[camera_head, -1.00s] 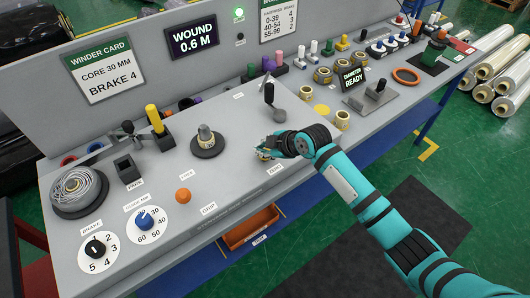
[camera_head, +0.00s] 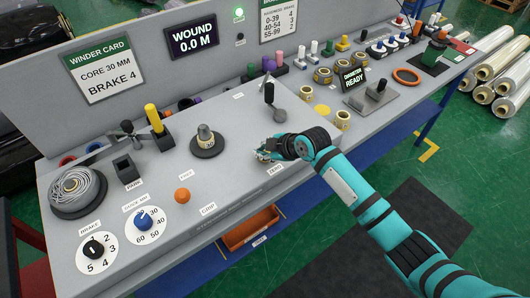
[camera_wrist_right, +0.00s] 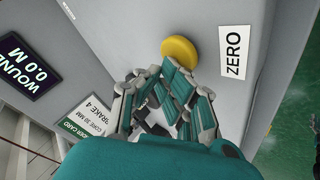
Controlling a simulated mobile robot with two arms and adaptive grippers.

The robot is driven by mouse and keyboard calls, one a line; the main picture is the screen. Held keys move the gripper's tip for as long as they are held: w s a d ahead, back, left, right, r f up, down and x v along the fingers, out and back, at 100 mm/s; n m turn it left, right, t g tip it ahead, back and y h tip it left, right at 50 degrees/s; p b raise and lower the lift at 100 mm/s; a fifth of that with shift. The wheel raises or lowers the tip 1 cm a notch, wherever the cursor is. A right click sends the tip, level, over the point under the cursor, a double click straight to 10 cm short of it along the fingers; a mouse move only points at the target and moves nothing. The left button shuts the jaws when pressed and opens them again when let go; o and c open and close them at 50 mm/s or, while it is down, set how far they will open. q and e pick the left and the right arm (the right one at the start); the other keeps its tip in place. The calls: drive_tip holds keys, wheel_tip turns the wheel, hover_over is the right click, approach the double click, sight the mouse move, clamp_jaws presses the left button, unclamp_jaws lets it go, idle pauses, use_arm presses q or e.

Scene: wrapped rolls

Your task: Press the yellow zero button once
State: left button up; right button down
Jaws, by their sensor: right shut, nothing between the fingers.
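The yellow zero button (camera_wrist_right: 180,50) is a round cap on the grey panel, beside the white ZERO label (camera_wrist_right: 234,52) in the right wrist view. My right gripper (camera_wrist_right: 165,75) is shut and empty, with its fingertips at the near edge of the button; whether they touch it I cannot tell. In the head view my right gripper (camera_head: 268,152) is low over the panel and hides most of the button. The ZERO label also shows there (camera_head: 276,169). The wound display (camera_head: 191,37) reads 0.0 M. My left gripper is not in view.
An orange knob (camera_head: 182,195) and a blue-centred dial (camera_head: 143,219) are on the panel to the left. A lever (camera_head: 272,98) stands behind my right gripper. An orange bin (camera_head: 250,229) is below the bench edge.

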idle(0.4)
drive_tip(key=shift+r+p, duration=1.15)
drive_tip(key=shift+r, duration=0.1)
wheel_tip(320, 180, up, 5)
drive_tip(key=p, duration=0.4)
drive_tip(key=shift+w, duration=0.1)
